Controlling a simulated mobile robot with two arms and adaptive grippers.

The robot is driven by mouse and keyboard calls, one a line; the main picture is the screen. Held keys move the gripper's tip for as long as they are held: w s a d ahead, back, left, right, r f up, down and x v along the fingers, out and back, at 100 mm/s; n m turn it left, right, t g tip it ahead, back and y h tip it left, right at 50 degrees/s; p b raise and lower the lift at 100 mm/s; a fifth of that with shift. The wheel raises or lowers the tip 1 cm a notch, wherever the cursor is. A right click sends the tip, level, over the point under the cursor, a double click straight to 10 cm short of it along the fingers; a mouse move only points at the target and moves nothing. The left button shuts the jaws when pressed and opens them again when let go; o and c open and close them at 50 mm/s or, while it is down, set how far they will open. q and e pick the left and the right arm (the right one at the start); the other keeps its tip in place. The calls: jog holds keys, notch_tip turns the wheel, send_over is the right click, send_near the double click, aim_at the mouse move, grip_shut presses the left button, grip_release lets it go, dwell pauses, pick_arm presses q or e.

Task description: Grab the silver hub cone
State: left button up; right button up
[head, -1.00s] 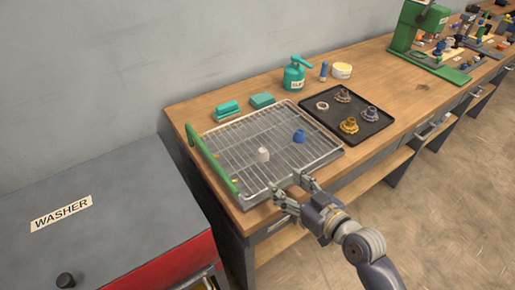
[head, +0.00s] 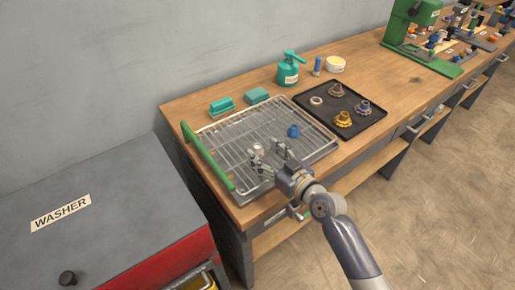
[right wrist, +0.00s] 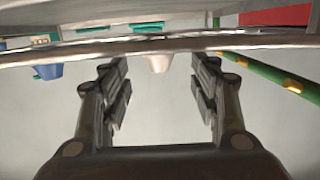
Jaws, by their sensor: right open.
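The silver hub cone (head: 258,148) is a small pale piece on the wire rack (head: 240,125), partly hidden behind a finger of my right gripper. In the right wrist view the pale cone (right wrist: 158,62) shows between and beyond the fingertips, partly covered by a bar crossing the picture. My right gripper (head: 266,156) is open and empty over the front part of the rack, close to the cone. Its two fingers also show spread apart in the right wrist view (right wrist: 160,85). I cannot tell whether a finger touches the cone. My left gripper is out of view.
A blue cone (head: 293,131) sits on the rack right of the silver one. The rack has a green handle (head: 206,156) on its left. A black tray (head: 361,122) with several hub parts lies to the right. A spray bottle (head: 289,70) stands behind. The washer (head: 90,190) is at left.

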aim_at(258, 149)
jog(key=shift+x, duration=1.4)
jog(key=c, duration=1.2)
